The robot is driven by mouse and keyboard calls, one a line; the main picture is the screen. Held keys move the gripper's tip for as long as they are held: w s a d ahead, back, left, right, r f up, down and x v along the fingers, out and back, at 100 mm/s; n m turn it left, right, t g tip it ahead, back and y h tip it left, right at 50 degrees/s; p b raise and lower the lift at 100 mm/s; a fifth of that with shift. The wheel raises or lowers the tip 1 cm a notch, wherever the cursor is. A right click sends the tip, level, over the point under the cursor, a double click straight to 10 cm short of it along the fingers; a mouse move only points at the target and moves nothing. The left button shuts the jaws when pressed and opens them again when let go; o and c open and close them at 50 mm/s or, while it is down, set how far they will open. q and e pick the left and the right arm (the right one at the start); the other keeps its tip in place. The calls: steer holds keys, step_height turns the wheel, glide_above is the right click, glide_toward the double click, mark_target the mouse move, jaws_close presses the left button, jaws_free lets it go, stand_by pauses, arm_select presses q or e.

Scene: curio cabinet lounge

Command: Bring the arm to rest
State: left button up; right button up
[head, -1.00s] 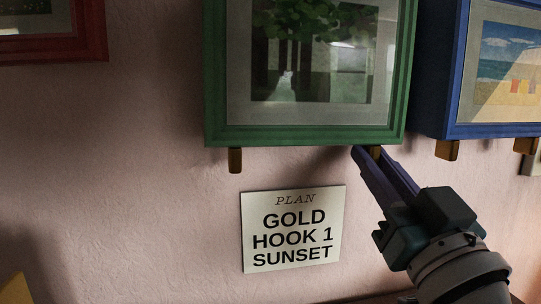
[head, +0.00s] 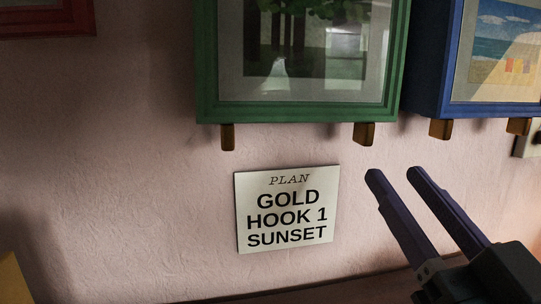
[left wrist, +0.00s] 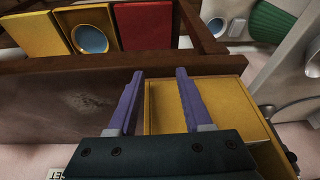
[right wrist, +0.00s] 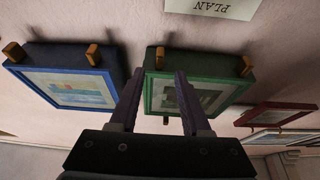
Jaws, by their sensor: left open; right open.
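My right gripper (head: 390,172) is open and empty in the head view, in front of the wall at the lower right. Its two purple fingers also show in the right wrist view (right wrist: 156,80), apart, with the green picture frame beyond them. My left gripper (left wrist: 159,74) shows only in the left wrist view. It is open, with nothing between its fingers, over a dark wooden edge and a yellow drawer-like box (left wrist: 220,92).
A green frame (head: 300,112) and a blue frame (head: 485,108) hang above brown wall blocks. A red frame (head: 45,28) is at upper left. A card (head: 287,240) reads PLAN, GOLD, HOOK 1, SUNSET. The wall left of the card is clear.

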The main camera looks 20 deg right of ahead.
steer(key=shift+v, duration=1)
steer(key=w+a+r+n+g+y+p, duration=0.2)
steer(key=a+r+n+g+y+p, duration=0.35)
steer(key=a+y+p, duration=0.6)
steer(key=s+d+r+g+h+p, duration=0.2)
steer(key=s+d+g+h+p, duration=0.1)
steer(key=s+g+p, duration=0.35)
steer(key=s+d+r+g+h+p, duration=0.1)
steer(key=s+d+g+h+p, duration=0.15)
steer(key=s+g+p, duration=0.45)
step_height(320, 180, up, 38)
steer(key=p, duration=3.8)
steer(key=shift+f+t, duration=0.2)
steer(key=shift+t, duration=0.2)
